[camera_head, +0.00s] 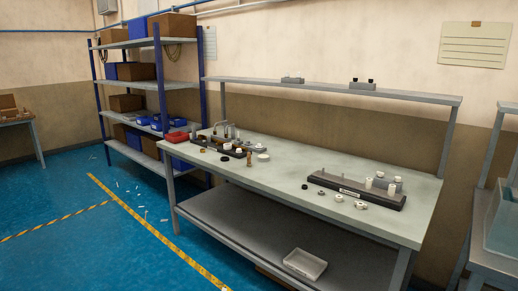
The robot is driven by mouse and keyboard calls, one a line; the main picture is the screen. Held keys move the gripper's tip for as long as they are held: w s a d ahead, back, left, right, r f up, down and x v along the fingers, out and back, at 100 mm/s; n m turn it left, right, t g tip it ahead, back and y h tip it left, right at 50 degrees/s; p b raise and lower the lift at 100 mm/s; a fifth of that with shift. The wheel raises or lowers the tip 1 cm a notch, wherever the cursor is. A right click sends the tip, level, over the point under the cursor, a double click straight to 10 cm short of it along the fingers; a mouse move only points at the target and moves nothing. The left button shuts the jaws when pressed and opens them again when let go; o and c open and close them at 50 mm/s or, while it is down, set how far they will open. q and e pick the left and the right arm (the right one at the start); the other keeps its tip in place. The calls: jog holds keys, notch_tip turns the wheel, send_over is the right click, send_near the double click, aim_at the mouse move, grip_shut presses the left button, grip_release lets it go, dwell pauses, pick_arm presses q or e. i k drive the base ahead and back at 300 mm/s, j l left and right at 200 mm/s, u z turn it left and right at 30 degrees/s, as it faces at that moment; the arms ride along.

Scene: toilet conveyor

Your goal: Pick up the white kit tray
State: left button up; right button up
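The white kit tray (305,264) is a shallow, open, rectangular tray. It rests on the grey lower shelf (262,232) of the workbench, near the shelf's front edge and right of the middle. It looks empty. Nothing covers it from this angle, though the bench top hangs above the shelf. Neither of my grippers is in the head view.
A blue-post shelf rack stands left. A clear tub (503,222) stands right. Blue floor in front is mostly open.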

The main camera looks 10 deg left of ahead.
aim_at(306, 264)
jog(key=i+j+z, duration=0.1)
jog(key=i+z, duration=0.25)
jog(key=i, duration=2)
